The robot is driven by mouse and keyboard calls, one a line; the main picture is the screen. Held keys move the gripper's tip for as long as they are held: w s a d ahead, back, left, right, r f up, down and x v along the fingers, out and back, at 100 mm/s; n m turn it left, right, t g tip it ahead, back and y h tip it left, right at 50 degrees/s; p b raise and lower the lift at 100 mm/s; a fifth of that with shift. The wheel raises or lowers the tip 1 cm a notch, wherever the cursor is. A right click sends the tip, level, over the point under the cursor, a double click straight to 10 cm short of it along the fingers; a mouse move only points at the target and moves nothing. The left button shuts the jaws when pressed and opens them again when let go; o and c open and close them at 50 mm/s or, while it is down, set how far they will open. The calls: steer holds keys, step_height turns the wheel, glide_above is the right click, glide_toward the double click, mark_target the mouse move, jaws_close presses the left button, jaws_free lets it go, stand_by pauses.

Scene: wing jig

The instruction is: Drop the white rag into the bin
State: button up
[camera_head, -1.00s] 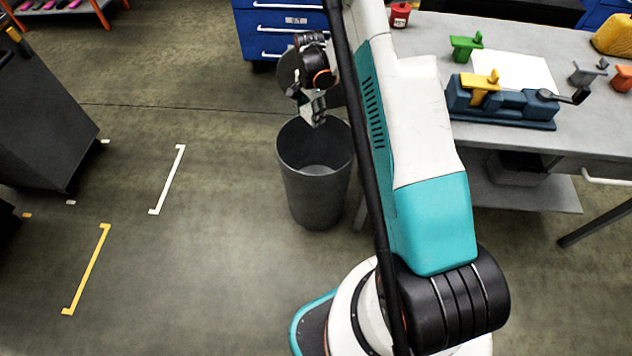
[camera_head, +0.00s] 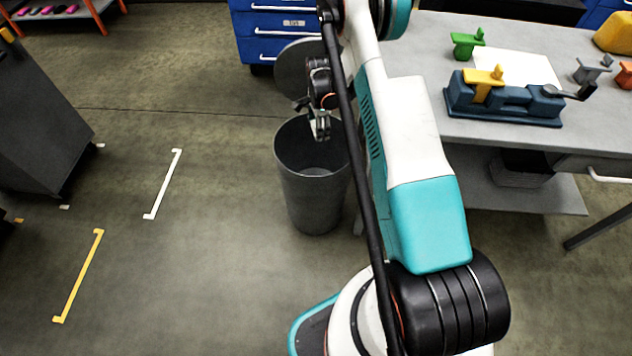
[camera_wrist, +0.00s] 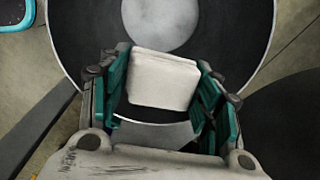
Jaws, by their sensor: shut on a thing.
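The white rag (camera_wrist: 162,80) is a folded pale square between the two teal-padded fingers of my gripper (camera_wrist: 165,95) in the wrist view. My gripper is shut on it. In the head view my gripper (camera_head: 320,130) hangs over the mouth of the bin, and only a small pale bit of the rag shows there. The bin (camera_head: 313,200) is a dark grey open bucket on the floor. In the wrist view the dark inside of the bin (camera_wrist: 90,30) surrounds the rag, with a lighter round patch beyond it.
A grey workbench (camera_head: 430,40) with a blue vise-like fixture (camera_head: 505,103) stands to the right of the bin. A blue drawer cabinet (camera_head: 280,40) is behind it. A dark cabinet (camera_head: 35,120) stands at the left. The floor between is clear.

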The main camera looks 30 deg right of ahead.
steer(key=shift+f, duration=0.25)
steer(key=o, duration=1.1)
steer(key=shift+r, duration=0.15)
step_height(320, 180, up, 12)
